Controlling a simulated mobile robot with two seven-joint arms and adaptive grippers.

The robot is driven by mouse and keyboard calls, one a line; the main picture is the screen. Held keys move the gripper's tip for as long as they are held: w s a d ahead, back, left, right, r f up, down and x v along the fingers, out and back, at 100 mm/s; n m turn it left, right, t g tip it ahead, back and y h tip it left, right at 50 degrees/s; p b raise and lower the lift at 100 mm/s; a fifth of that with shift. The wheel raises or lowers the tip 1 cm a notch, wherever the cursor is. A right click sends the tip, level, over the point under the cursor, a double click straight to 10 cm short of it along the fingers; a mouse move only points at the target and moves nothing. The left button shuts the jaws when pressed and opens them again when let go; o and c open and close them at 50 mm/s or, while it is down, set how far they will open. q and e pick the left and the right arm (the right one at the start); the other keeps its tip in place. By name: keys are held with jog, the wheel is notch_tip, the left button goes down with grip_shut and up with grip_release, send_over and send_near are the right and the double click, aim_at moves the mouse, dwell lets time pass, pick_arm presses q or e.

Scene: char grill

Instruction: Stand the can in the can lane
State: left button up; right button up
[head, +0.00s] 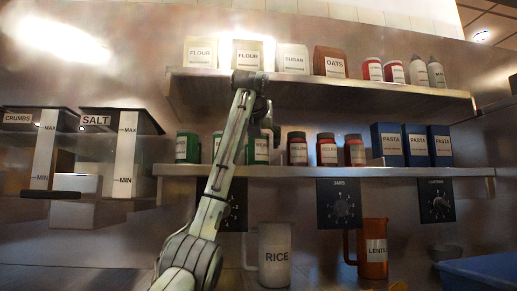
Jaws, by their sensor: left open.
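Green cans with pale labels stand on the lower shelf (390,172): one at the left (187,147), one partly behind my arm (217,146), and one (260,150) beside my left gripper. I cannot tell which can is the task's can, and no lane marking is readable. My left arm rises from the bottom and bends over at the upper shelf's edge. My right gripper is not in view.
The upper shelf (320,85) overhangs with bags, jars and bottles. Salt (125,150) and crumbs (40,150) dispensers hang left. A rice jug (274,255) and orange lentil jug (373,250) stand below.

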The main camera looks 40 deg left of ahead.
pick_arm(q)
jog(key=v, duration=0.9)
jog(key=shift+d, duration=0.1)
